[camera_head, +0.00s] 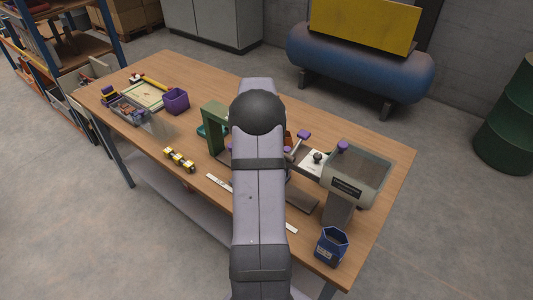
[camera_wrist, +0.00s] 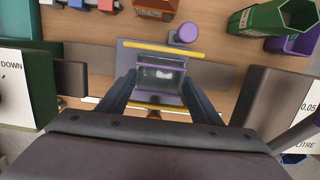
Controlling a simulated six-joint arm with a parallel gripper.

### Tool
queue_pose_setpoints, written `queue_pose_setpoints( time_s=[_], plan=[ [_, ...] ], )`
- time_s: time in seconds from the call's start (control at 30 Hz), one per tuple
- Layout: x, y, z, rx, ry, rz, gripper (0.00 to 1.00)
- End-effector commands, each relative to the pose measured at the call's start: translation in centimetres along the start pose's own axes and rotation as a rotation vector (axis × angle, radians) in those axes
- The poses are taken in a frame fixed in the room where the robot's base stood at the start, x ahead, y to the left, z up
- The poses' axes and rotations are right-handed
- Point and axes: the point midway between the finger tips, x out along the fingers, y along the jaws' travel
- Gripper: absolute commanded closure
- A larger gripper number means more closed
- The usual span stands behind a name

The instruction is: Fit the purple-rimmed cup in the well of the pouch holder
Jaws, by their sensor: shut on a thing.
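The purple-rimmed cup (camera_wrist: 161,58) is between my gripper's fingers in the wrist view. It looks square and grey inside, with a pale patch in it. My gripper (camera_wrist: 160,79) is shut on it, one dark finger on each side. Yellow strips cross the view beyond the cup and on its near side, above a grey plate (camera_wrist: 128,58) that seems to be part of the pouch holder. The cup hides any well below it, and I cannot tell whether the cup touches the holder. In the head view my arm hides the gripper, cup and holder.
A grey machine (camera_head: 355,182) with purple knobs stands right of my arm, and a green frame (camera_head: 213,128) stands left. A blue bin (camera_head: 331,246) is at the front right edge. A purple bin (camera_head: 176,99) and a parts tray (camera_head: 128,111) lie farther left.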

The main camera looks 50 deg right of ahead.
Motion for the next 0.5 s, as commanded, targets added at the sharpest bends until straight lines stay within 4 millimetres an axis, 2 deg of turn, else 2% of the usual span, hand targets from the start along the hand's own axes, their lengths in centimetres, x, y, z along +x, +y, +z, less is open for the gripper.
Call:
queue_pose_setpoints(
  time_s=[0.47, 0.5],
  plan=[
    [0.51, 0.0, -0.07, 0.0, 0.0, 0.0, 0.75],
    [0.51, 0.01, -0.07, 0.0, 0.0, 0.0, 0.37]
  ],
)
